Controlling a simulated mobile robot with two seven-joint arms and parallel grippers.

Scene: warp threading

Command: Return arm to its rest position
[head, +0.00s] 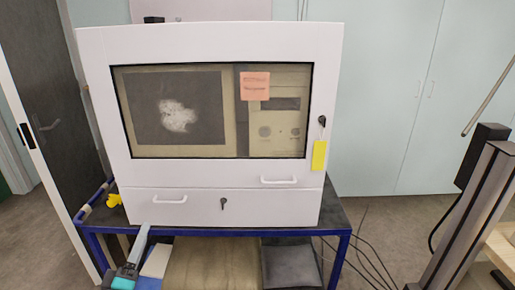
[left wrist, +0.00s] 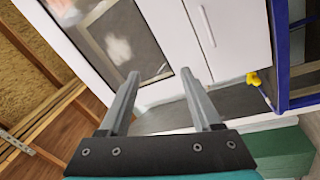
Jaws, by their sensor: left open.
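My left gripper (head: 144,232) shows low at the left of the head view, in front of the cart and below the white cabinet (head: 250,208). In the left wrist view its two grey fingers (left wrist: 160,75) are spread apart with nothing between them. Beyond the fingers are the cabinet's white front (left wrist: 232,35), with a handle, and part of its window. I cannot tell from the head view how far the gripper is from the cabinet. My right gripper is in neither view.
The cabinet stands on a blue-framed cart (head: 343,240). A yellow object (head: 114,200) sits at the cart's left edge. A key with a yellow tag (head: 319,156) hangs on the cabinet's right side. A dark upright post (head: 465,215) stands at right. Cables lie on the floor between.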

